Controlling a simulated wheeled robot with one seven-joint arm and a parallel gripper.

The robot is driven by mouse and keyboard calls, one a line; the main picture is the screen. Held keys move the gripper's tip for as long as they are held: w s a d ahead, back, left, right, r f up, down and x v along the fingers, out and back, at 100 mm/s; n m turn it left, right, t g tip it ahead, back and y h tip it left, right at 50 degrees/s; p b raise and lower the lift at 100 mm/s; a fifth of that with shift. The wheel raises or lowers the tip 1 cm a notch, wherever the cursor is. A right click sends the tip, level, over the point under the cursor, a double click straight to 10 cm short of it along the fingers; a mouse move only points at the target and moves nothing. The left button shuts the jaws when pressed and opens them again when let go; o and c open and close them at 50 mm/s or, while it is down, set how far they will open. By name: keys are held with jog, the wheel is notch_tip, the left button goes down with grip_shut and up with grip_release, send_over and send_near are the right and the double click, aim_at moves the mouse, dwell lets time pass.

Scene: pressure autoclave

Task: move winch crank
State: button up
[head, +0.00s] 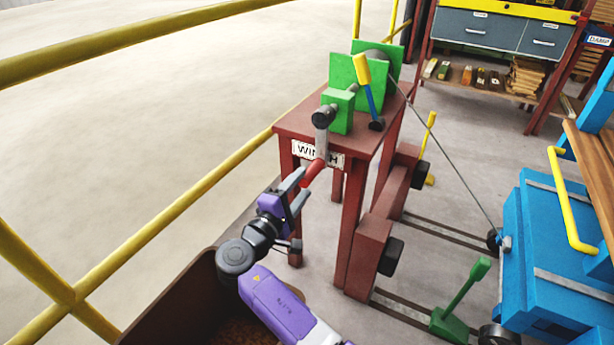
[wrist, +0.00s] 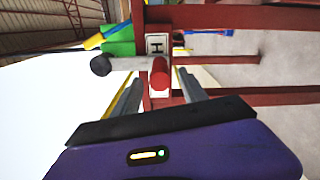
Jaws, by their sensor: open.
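The winch is a green machine (head: 342,112) on a dark red table (head: 298,125) with a "WINCH" sign (head: 318,154). Its crank has a grey arm (head: 321,142) hanging down from a dark hub, with a red handle (head: 313,172) at the lower end. My gripper (head: 301,187) is open at the red handle, fingers pointing up toward it. In the wrist view, the red handle (wrist: 160,74) shows end-on between the two grey fingers (wrist: 160,92), with gaps on both sides. The crank arm (wrist: 130,63) runs left to the dark hub. I cannot tell whether a finger touches the handle.
A lever with a yellow grip (head: 362,70) stands beside the winch. A cable (head: 445,155) runs to a blue cart (head: 550,260) on rails. A green floor lever (head: 463,300) stands at the lower right. A yellow railing (head: 170,212) crosses the left. A shelf (head: 500,35) stands behind.

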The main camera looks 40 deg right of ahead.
jog(key=shift+v, duration=1.55)
